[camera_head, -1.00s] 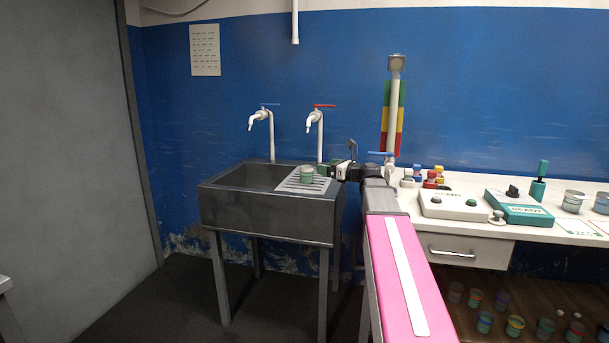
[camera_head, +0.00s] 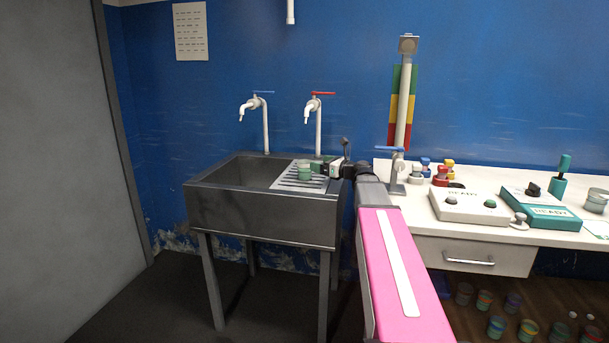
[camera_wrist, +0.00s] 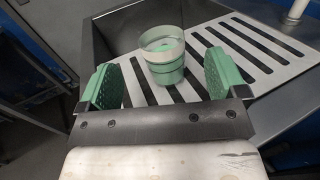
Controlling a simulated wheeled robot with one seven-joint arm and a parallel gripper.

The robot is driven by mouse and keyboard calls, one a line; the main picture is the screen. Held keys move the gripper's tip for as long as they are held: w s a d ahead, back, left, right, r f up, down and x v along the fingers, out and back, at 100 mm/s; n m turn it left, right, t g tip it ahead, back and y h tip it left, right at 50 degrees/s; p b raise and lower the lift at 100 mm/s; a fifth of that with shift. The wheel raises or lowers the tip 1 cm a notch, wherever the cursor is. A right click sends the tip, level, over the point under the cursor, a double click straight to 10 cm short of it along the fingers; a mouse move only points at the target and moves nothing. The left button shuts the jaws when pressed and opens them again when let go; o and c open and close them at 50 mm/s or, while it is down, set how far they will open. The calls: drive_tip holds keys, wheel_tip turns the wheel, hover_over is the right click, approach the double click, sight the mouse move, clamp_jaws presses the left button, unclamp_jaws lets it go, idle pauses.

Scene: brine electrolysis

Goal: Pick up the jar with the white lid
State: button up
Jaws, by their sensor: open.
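A small green jar (camera_head: 304,172) stands upright on the slotted drainboard at the right of the sink. In the wrist view the jar (camera_wrist: 165,66) has a pale, greyish upper band and rim, with green showing inside the top. I cannot make out a clear white lid on it. My gripper (camera_head: 318,167) reaches the jar from the right. Its two green textured finger pads also show in the wrist view (camera_wrist: 164,78), wide apart, one on each side of the jar. Gaps show between the pads and the jar.
The slotted drainboard (camera_wrist: 255,72) lies beside the dark sink basin (camera_head: 260,212). Two taps, blue-handled (camera_head: 264,120) and red-handled (camera_head: 320,125), stand behind. A white bench (camera_head: 480,225) with instruments and small jars is at right. Several coloured jars stand on the shelf below.

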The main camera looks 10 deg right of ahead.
sight(306, 167)
wheel_tip(306, 167, down, 3)
drive_tip(key=shift+r, duration=0.1)
drive_tip(key=shift+x, duration=3.75)
drive_tip(key=c, duration=1.1)
drive_tip(key=shift+c, duration=0.6)
